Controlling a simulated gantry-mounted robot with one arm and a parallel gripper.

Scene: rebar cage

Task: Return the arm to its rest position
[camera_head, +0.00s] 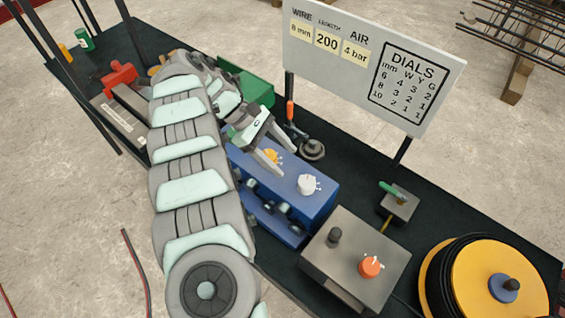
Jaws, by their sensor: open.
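My arm, made of thick grey and pale-green links, reaches from the bottom of the view up over the left part of the bench (465,215) and bends back to the right. My gripper (287,163) hangs at its end, open, with its two grey fingers pointing down and to the right. It is over the back edge of the blue machine (290,205), close to the yellow dial (272,156) and left of the white dial (307,184). I cannot tell whether a fingertip touches the machine.
A sign board (375,60) stands on posts behind the machine. A grey box (350,255) with an orange knob and a yellow wire spool (500,285) are at right. A red tool (120,78) and green bin (250,88) lie near the arm.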

